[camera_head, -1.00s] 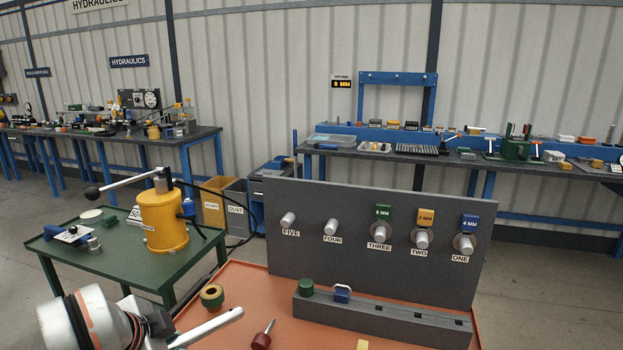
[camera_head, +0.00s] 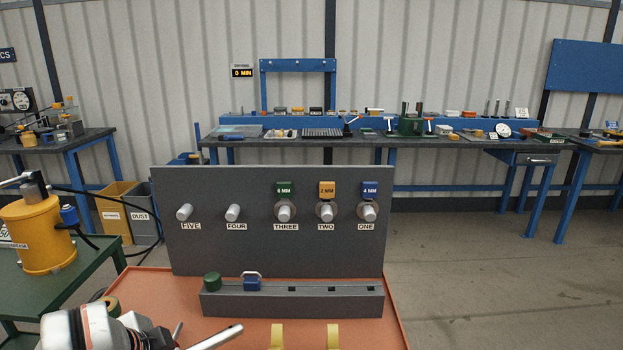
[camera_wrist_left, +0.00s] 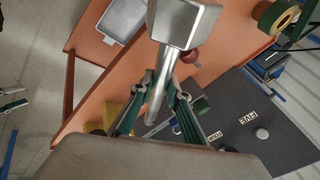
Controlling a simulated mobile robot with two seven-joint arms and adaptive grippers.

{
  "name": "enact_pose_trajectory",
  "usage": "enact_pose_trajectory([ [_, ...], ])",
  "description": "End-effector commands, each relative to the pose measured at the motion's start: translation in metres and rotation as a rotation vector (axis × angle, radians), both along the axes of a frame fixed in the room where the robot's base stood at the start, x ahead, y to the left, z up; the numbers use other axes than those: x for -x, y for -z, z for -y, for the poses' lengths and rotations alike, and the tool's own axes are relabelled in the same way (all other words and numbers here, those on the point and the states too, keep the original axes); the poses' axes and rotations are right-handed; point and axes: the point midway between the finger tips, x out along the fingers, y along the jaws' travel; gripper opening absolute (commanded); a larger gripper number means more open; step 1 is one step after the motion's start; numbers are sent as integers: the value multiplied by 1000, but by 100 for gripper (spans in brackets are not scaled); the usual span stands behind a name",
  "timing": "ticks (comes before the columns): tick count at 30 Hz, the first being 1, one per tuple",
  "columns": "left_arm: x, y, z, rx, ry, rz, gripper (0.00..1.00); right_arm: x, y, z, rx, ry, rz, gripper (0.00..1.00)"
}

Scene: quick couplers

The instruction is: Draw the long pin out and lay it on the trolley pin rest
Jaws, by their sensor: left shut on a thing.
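My left gripper (camera_wrist_left: 161,82) has its green fingers closed around a long silver pin with a blocky metal head (camera_wrist_left: 185,22). The pin's shaft (camera_wrist_left: 159,95) passes between the fingers. In the head view the pin (camera_head: 218,337) points up and right at the bottom edge, and the gripper's fingers are mostly cut off. Two yellow uprights (camera_head: 277,336) (camera_head: 333,336) stand at the bottom edge on the orange trolley top (camera_head: 145,282); they look like the pin rest, and their lower parts are out of frame. My right gripper is not in view.
A grey panel (camera_head: 230,251) with numbered pegs stands at the trolley's back. Before it lies a grey slotted block (camera_head: 340,303) holding a green knob (camera_head: 212,281) and a blue padlock-like piece (camera_head: 252,283). A yellow cylinder (camera_head: 38,237) stands on the green cart at left.

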Motion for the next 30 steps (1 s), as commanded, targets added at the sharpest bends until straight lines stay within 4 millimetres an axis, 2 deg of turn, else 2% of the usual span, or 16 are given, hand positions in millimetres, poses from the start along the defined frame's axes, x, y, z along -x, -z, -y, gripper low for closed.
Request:
enact_pose_trajectory([
  [5,0,-15,1,-1,-3,16,0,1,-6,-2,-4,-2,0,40],
  [9,3,-48,4,0,-22,34,0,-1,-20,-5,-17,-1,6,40],
  [15,15,-78,3,0,-75,23,0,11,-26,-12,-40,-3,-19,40],
  [19,20,-83,0,0,-103,12,0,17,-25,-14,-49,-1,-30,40],
  [30,22,-81,0,1,-111,5,0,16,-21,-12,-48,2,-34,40],
])
